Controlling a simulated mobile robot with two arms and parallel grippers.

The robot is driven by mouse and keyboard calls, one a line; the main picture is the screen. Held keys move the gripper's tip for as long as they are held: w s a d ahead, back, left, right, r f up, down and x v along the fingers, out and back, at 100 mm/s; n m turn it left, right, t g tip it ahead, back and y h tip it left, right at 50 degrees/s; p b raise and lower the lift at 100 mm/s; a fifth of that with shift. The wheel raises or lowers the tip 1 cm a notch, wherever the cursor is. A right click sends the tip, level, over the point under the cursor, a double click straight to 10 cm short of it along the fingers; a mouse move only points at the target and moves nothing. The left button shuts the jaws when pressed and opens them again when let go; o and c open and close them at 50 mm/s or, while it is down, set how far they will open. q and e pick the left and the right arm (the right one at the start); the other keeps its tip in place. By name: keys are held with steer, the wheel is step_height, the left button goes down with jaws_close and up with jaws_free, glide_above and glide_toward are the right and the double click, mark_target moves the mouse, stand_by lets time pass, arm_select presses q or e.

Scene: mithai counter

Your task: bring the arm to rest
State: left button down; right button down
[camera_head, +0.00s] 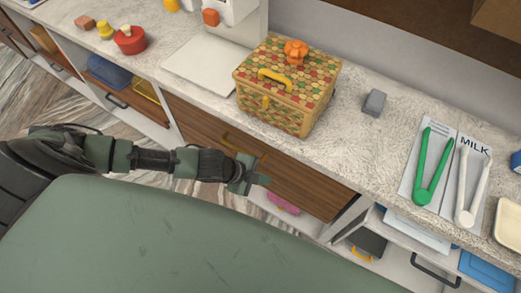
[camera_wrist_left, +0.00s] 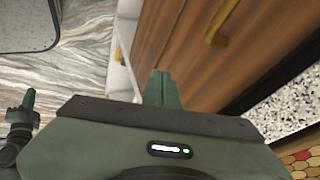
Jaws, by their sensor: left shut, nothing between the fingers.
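My left arm comes in from the left in the head view, and my left gripper (camera_head: 260,177) hangs in front of the wooden drawer front, below the counter edge. Its fingers are shut with nothing between them. In the left wrist view the closed green fingers (camera_wrist_left: 162,88) point toward the wooden drawer front (camera_wrist_left: 190,50). I cannot tell whether they touch it.
A patterned box (camera_head: 285,85) with an orange knob stands on the counter (camera_head: 345,115) above the drawer. Green tongs (camera_head: 432,167) and white tongs (camera_head: 468,185) lie at the right. A yellow drawer handle (camera_head: 240,146) sticks out near my gripper. Open shelves flank the drawer.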

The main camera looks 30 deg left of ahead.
arm_select(q)
steer(key=w+a+f+n+t+y+b, duration=0.1)
steer(key=w+a+f+n, duration=0.15)
steer(key=f, duration=0.25)
steer(key=w+a+f+n+y, duration=0.1)
steer(key=w+a+f+n, duration=0.15)
steer(key=f, duration=0.35)
steer(key=s+a+f+n+y+b, duration=0.1)
steer(key=s+a+f+n, duration=0.15)
steer(key=f, duration=0.25)
steer(key=s+a+f+n+y, duration=0.1)
steer(key=s+f+n, duration=0.1)
steer(key=s+f, duration=0.25)
steer(key=s+f+n+g, duration=0.1)
steer(key=s+f, duration=0.3)
steer(key=s, duration=0.5)
steer(key=s+d+f+n+g, duration=0.1)
steer(key=s+f, duration=0.4)
steer(key=s, duration=0.5)
steer(key=s+d+f+n+g+y, duration=0.1)
steer(key=s+f+n+g, duration=0.2)
steer(key=s, duration=0.7)
step_height(320, 180, down, 2)
steer(key=shift+f+n+b, duration=0.15)
steer(key=shift+n+b, duration=0.2)
steer(key=shift+b, duration=0.1)
arm_select(e)
steer(key=f, duration=0.1)
steer(key=s+f, duration=0.1)
steer(key=f, duration=0.1)
